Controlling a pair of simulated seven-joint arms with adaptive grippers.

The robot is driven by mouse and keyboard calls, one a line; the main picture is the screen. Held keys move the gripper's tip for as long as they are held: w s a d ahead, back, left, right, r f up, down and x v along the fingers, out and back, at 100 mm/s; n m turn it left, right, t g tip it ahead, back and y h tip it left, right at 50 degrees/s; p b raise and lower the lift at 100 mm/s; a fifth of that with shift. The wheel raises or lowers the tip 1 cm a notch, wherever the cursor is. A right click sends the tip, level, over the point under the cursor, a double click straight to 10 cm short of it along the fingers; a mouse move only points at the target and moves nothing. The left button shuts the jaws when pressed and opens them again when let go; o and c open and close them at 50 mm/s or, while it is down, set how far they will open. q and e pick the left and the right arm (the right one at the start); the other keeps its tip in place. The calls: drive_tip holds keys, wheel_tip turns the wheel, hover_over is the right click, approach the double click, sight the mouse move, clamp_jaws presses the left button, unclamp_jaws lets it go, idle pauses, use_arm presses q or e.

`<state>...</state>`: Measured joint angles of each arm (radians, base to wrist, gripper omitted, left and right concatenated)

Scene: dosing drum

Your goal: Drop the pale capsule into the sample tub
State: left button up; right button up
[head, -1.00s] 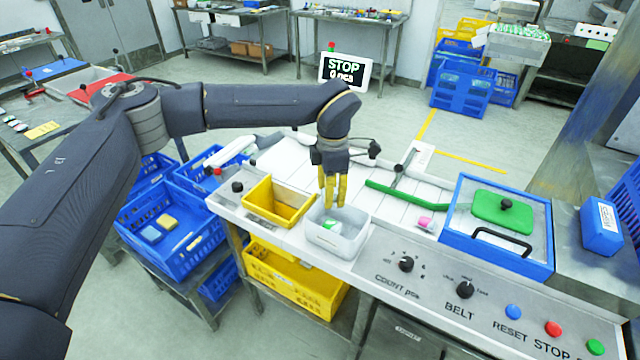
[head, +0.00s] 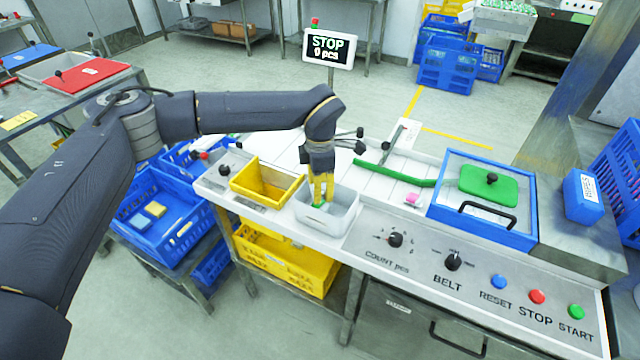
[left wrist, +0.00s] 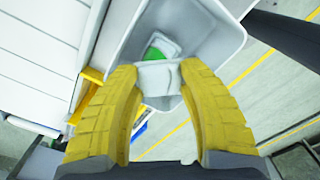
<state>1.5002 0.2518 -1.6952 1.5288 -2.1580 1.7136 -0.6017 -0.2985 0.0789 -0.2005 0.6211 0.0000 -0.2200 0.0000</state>
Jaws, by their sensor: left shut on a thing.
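My left gripper (head: 320,200) points down into the pale grey tub (head: 345,222), its yellow fingertips inside the rim. In the left wrist view the fingers (left wrist: 160,80) are shut on a whitish piece, which I take for the pale capsule (left wrist: 158,78). Its shape is partly hidden by the fingers. A green patch (left wrist: 155,55) shows just beyond it inside the tub (left wrist: 205,35); I cannot tell whether it belongs to the held piece. Green also shows at the fingertips in the head view. My right gripper is not in view.
A yellow bin (head: 265,182) stands left of the tub. A pink and white piece (head: 413,198) lies on the white belt to its right, near a green bar (head: 385,173). A blue box with a green lid (head: 488,180) stands farther right. The front panel has knobs and buttons.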

use_arm(q)
drive_tip(key=o, duration=0.9)
drive_tip(key=shift+o, duration=0.2)
wheel_tip(320, 180, up, 12)
idle(0.6)
